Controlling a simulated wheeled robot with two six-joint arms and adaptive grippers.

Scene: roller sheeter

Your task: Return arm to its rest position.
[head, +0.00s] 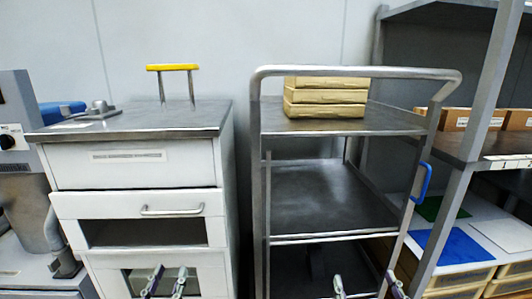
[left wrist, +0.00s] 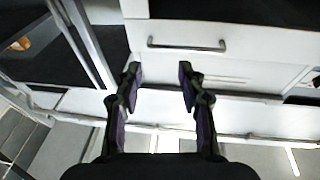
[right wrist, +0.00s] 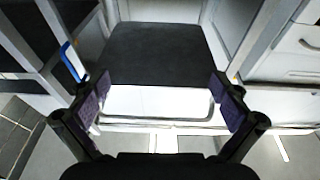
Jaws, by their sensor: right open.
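My left gripper (head: 166,282) is low in the head view, in front of the white drawer cabinet (head: 137,170). In the left wrist view its two fingers (left wrist: 160,80) stand apart with nothing between them, and a drawer handle (left wrist: 187,45) lies beyond. My right gripper (head: 368,287) is at the bottom edge of the head view, in front of the metal cart (head: 330,200). In the right wrist view its fingers (right wrist: 160,98) are wide apart and empty, with a cart shelf (right wrist: 155,55) beyond. Most of both arms is out of view.
Several tan boxes (head: 325,97) are stacked on the cart's top shelf. A yellow-topped handle (head: 172,68) stands on the cabinet. A machine (head: 20,130) is at the left, and a rack (head: 465,150) with boxes is at the right.

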